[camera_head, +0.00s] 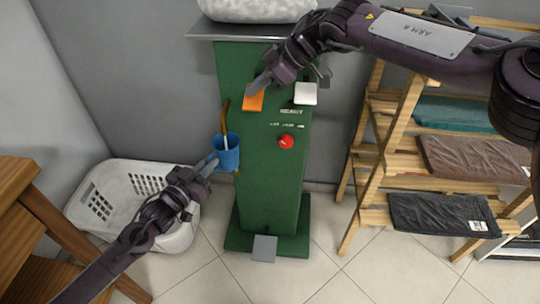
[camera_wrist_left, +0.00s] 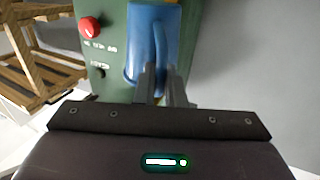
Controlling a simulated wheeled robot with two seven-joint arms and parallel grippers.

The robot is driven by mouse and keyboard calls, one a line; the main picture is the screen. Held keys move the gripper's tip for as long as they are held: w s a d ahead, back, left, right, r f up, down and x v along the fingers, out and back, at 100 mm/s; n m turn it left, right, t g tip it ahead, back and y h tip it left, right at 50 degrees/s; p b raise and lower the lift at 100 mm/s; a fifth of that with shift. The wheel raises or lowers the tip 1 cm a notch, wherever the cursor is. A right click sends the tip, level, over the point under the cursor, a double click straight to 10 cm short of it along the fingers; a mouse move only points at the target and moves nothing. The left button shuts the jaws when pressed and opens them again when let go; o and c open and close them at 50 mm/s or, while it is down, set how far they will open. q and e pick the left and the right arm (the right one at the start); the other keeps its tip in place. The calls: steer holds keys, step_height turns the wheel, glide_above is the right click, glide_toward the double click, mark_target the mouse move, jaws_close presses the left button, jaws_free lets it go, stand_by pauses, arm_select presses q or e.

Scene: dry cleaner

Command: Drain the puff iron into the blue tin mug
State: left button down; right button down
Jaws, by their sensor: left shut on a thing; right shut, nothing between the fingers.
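The puff iron is a green column (camera_head: 262,190) with a pale padded top (camera_head: 258,8). A brass spout (camera_head: 225,108) curves down from its left side. The blue tin mug (camera_head: 226,154) is upright under the spout, and a thin pale streak runs from the spout into it. My left gripper (camera_head: 207,166) is shut on the mug's handle; the left wrist view shows the fingers (camera_wrist_left: 162,84) at the blue mug (camera_wrist_left: 147,45). My right gripper (camera_head: 253,90) is shut and empty, its tip at the orange paddle (camera_head: 254,102) on the column's front. The mug's inside is hidden.
The column also has a white paddle (camera_head: 305,94), a red knob (camera_head: 286,141) and a grey foot pedal (camera_head: 264,248). A white laundry basket (camera_head: 105,215) stands at left beside a wooden table (camera_head: 15,185). A wooden rack (camera_head: 375,170) with folded cloths stands at right.

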stand_by(0.4)
steer(key=shift+r, duration=3.5)
steer(key=v, duration=1.2)
steer(key=shift+w+r, duration=0.1)
steer(key=shift+w, duration=0.05)
